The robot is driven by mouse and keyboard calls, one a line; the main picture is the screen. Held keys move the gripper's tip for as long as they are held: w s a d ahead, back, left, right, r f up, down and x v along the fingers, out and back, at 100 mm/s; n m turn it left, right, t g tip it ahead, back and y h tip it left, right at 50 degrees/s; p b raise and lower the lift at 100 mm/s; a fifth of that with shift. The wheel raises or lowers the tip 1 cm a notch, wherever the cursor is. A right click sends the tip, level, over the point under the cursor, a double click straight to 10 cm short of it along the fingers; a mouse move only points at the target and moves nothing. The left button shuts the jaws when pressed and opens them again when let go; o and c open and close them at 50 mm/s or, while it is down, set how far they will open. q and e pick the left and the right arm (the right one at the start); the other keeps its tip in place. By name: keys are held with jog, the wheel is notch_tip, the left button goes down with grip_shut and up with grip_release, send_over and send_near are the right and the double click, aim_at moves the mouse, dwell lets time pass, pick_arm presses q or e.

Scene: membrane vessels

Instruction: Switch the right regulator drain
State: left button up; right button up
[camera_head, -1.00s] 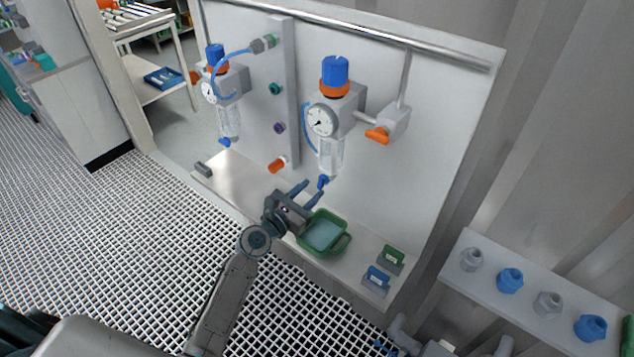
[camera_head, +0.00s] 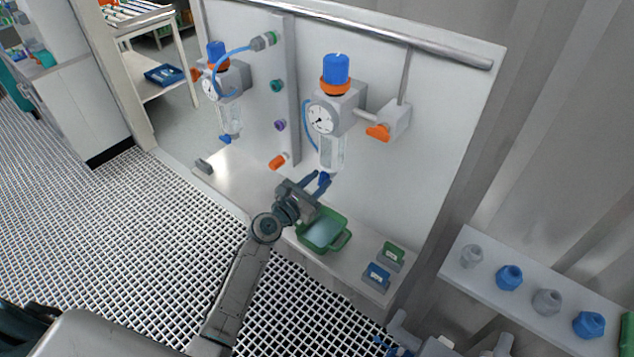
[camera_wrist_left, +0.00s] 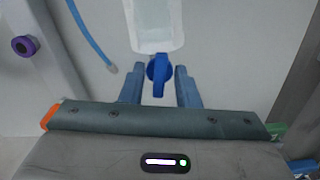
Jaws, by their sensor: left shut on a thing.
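The right regulator (camera_head: 335,108) is on the upright panel. It has a blue top knob, an orange ring, a round gauge and a clear bowl (camera_head: 333,153). Its blue drain knob (camera_wrist_left: 158,74) hangs under the bowl, with its wing pointing down in the left wrist view. The fingers partly hide the knob in the head view. Grey and blue parts at the bottom right edge of the head view may be my right gripper (camera_head: 392,347); its jaws are unclear.
A green tray (camera_head: 343,243) sits on the ledge just below my left gripper. Green and blue labelled blocks (camera_head: 377,277) stand to its right. The left regulator (camera_head: 228,85) has its own blue drain. An orange valve handle (camera_head: 378,132) is at the right.

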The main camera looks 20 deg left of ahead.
pick_arm(q)
jog(key=m+b, duration=0.1)
jog(key=m, duration=0.2)
jog(key=shift+f+m+b, duration=0.15)
jog(key=shift+m+b, duration=0.15)
jog(key=shift+m, duration=0.1)
jog(key=m+b, duration=0.1)
jog(key=m, duration=0.2)
jog(key=shift+d+m+b, duration=0.1)
jog(key=shift+m+b, duration=0.2)
jog(key=shift+b, duration=0.05)
jog(key=m+b, duration=0.1)
jog(key=m, duration=0.1)
jog(key=m+b, duration=0.1)
jog(key=m, duration=0.1)
jog(key=shift+f+m, duration=0.2)
jog(key=shift+m, duration=0.1)
jog(key=shift+d+m+b, duration=0.1)
jog(key=shift+m+b, duration=1.1)
jog(key=shift+m, duration=0.6)
jog(key=o, duration=0.6)
jog(key=shift+s, duration=0.1)
